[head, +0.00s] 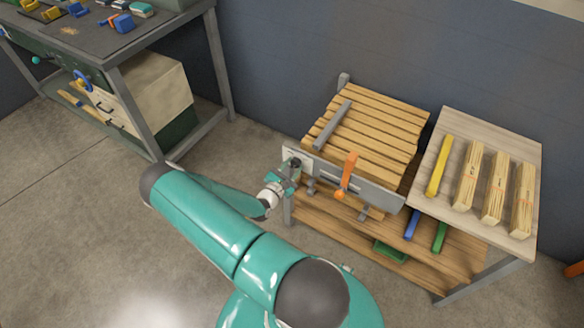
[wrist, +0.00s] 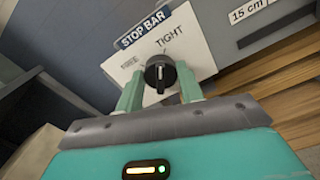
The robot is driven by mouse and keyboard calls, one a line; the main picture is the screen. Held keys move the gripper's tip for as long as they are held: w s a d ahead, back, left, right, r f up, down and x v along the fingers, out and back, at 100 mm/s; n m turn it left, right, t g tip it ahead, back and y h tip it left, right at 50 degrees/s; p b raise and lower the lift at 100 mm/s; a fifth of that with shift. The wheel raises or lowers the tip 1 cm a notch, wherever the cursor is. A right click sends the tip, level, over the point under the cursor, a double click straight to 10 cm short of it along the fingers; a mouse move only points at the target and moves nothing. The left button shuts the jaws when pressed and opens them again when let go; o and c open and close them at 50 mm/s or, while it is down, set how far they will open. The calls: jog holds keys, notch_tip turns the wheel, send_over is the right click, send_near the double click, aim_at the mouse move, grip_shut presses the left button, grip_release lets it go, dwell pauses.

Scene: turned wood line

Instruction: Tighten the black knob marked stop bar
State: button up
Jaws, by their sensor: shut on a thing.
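The black knob (wrist: 155,67) sits on a white plate (wrist: 203,62) in the wrist view. A blue label (wrist: 146,28) above it reads STOP BAR. The plate reads TIGHT above the knob, slightly right, and what looks like FREE to its left. A pale line on the knob runs roughly up and down in the picture; its exact setting is hard to read. My gripper (wrist: 159,77) has one finger on each side of the knob and is shut on it. In the head view my gripper (head: 289,172) is at the bench's left front corner and hides the knob.
The slatted wooden bench top (head: 375,120) carries a grey bar (head: 332,125). An orange lever (head: 348,176) stands on its front, right of my gripper. A side table (head: 455,205) holds a yellow bar and stick bundles. A workbench (head: 150,40) stands at left; floor between is clear.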

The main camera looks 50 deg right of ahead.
jog(key=shift+a+m, duration=0.1)
jog(key=shift+m, duration=1)
jog(key=o, duration=1)
jog(key=s+a, duration=0.1)
jog(key=a, duration=1.2)
jog(key=shift+s+a, duration=0.15)
jog(key=shift+a, duration=0.2)
